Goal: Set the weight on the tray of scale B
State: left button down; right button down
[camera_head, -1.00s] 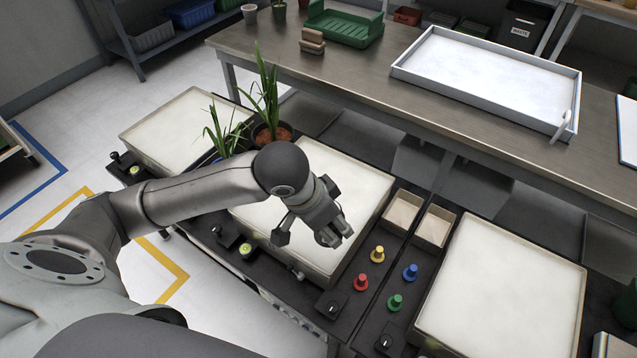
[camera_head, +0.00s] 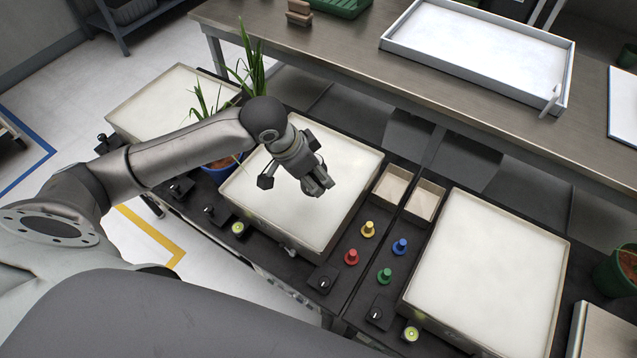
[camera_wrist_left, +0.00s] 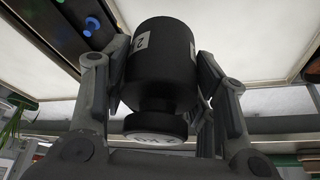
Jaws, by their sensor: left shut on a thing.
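In the left wrist view a black cylindrical weight (camera_wrist_left: 165,65) with a white label reading "2" sits between the two fingers of my left gripper (camera_wrist_left: 165,95), which is shut on it. In the head view my left gripper (camera_head: 318,186) is over the middle scale's pale tray (camera_head: 345,150); the weight is hidden or too dark to make out there. Two more scales have pale trays, one at the left (camera_head: 165,105) and one at the right (camera_head: 490,260). I cannot read which scale is B. My right gripper is not in view.
Red (camera_head: 351,257), yellow (camera_head: 368,229), blue (camera_head: 400,246) and green (camera_head: 385,276) knobbed pieces stand between the middle and right scales, near two small open boxes (camera_head: 425,203). Potted plants (camera_head: 222,162) stand behind my left arm. A workbench (camera_head: 340,60) with a white tray (camera_head: 480,50) lies beyond.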

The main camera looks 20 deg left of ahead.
pick_arm(q)
jog(key=w+a+f, duration=0.1)
jog(key=f, duration=0.1)
jog(key=w+a+f, duration=0.1)
jog(key=w+f, duration=0.1)
jog(key=w+a+f, duration=0.2)
jog(key=shift+w+b, duration=0.15)
jog(key=shift+b, duration=0.25)
jog(key=shift+f, duration=1.55)
jog(key=c, duration=0.6)
grip_release()
jog(key=shift+s+f, duration=0.25)
jog(key=p+v, duration=0.1)
jog(key=v, duration=1.1)
